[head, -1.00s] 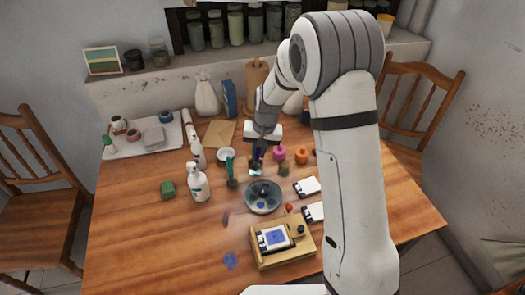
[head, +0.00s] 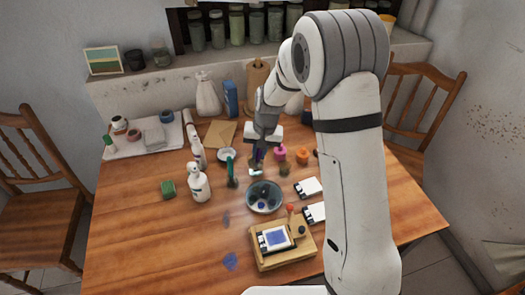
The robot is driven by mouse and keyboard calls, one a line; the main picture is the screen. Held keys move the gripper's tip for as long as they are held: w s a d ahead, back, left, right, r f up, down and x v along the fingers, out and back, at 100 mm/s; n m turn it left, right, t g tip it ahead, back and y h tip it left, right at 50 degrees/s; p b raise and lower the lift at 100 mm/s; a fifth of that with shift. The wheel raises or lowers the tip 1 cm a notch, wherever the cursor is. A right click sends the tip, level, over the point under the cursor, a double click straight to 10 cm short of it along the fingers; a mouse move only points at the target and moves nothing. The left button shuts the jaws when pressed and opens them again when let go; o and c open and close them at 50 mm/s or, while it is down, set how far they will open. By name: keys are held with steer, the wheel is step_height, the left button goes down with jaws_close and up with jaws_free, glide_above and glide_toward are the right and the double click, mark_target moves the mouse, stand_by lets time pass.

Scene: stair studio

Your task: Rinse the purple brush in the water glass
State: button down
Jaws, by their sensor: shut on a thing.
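My gripper (head: 259,149) points down over the middle of the table. It is shut on the purple brush (head: 258,157), of which only a small dark purple part shows below the fingers. The brush's lower end is too small to make out. A small pale, bluish thing (head: 256,172), perhaps the rim of the water glass, shows directly below the gripper. I cannot tell whether the brush is inside it or above it.
A round dark plate (head: 264,210) lies in front, with a wooden stand (head: 305,250) nearer me. Pink (head: 280,153) and orange (head: 302,156) pots stand right.

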steer(key=shift+d+f, duration=0.15)
steer(key=shift+f, duration=0.2)
steer(key=shift+r+p, duration=2.2)
steer(key=shift+r, duration=1.55)
steer(key=shift+r+p, duration=1.6)
steer(key=shift+r, duration=0.95)
